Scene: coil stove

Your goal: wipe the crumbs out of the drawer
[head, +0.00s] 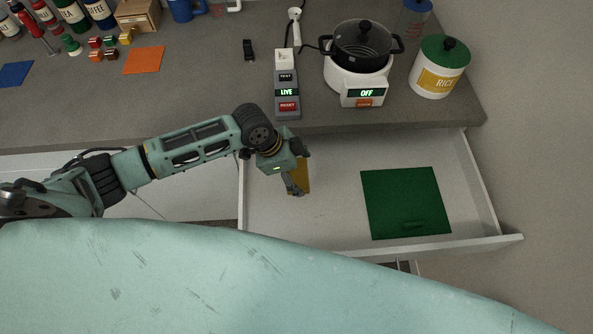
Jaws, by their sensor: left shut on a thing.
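The open drawer (340,224) is white and sticks out below the counter. My left gripper (296,184) is over the drawer's left part, shut on a yellow-brown sponge or cloth (301,176). I cannot tell whether the held piece touches the drawer floor. A green mat (404,200) lies on the right part of the drawer floor, with a small dark green bar near its front edge. Crumbs are too small to make out for certain. My right gripper is not in view.
The drawer's front wall (470,243) is a raised edge. The drawer's middle floor is clear.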

